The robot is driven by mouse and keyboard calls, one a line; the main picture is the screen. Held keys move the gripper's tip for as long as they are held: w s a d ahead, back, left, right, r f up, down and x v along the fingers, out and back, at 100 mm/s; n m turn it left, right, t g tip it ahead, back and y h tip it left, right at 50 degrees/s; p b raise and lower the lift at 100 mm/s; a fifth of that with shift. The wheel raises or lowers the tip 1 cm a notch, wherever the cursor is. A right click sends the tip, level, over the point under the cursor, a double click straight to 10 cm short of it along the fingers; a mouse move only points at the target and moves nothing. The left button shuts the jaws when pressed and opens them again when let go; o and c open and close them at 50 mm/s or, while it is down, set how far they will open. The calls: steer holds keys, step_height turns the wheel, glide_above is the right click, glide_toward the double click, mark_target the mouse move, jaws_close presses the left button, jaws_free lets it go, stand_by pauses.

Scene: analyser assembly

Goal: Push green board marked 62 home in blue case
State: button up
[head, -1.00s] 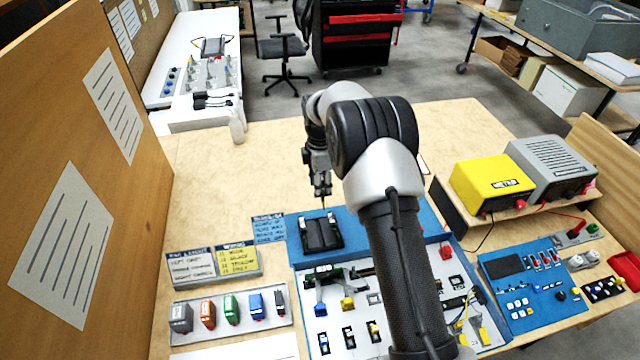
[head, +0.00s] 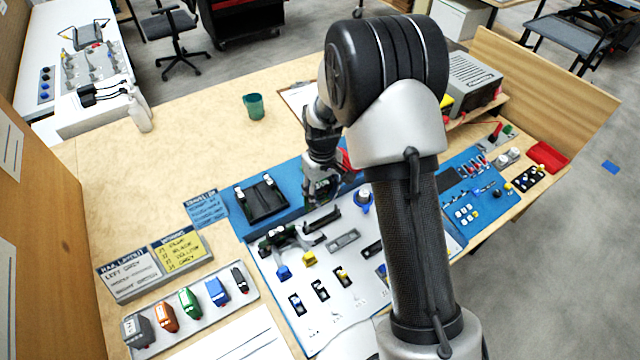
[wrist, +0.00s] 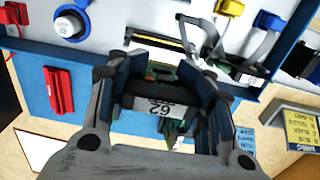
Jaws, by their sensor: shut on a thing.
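My gripper (wrist: 157,85) is shut on the green board marked 62 (wrist: 155,108); its white label reads upside down in the wrist view, and green shows around its dark body. In the head view my gripper (head: 322,190) is low over the blue case (head: 292,205), at the far edge of its white panel (head: 335,285). A long slot-like strip (wrist: 160,42) lies on the panel just beyond the board in the wrist view. I cannot tell whether the board touches it. The fingers hide the board's sides, and its far edge is unclear.
A black holder (head: 262,200) lies left of my gripper. A red part (wrist: 60,92) and a blue round knob (wrist: 70,23) are close by in the wrist view. Coloured blocks stand in a grey tray (head: 195,310). A teal cup (head: 253,105) stands behind on open table.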

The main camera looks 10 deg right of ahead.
mark_target(322, 203)
steer(key=shift+f+b, duration=1.55)
steer(key=shift+f, duration=0.7)
steer(key=shift+f, duration=0.2)
steer(key=shift+f+b, duration=1.55)
steer(key=shift+f, duration=0.65)
steer(key=shift+f, duration=0.4)
steer(key=o, duration=1.3)
steer(key=shift+c, duration=0.5)
steer(key=shift+o, duration=0.8)
steer(key=shift+w, duration=0.1)
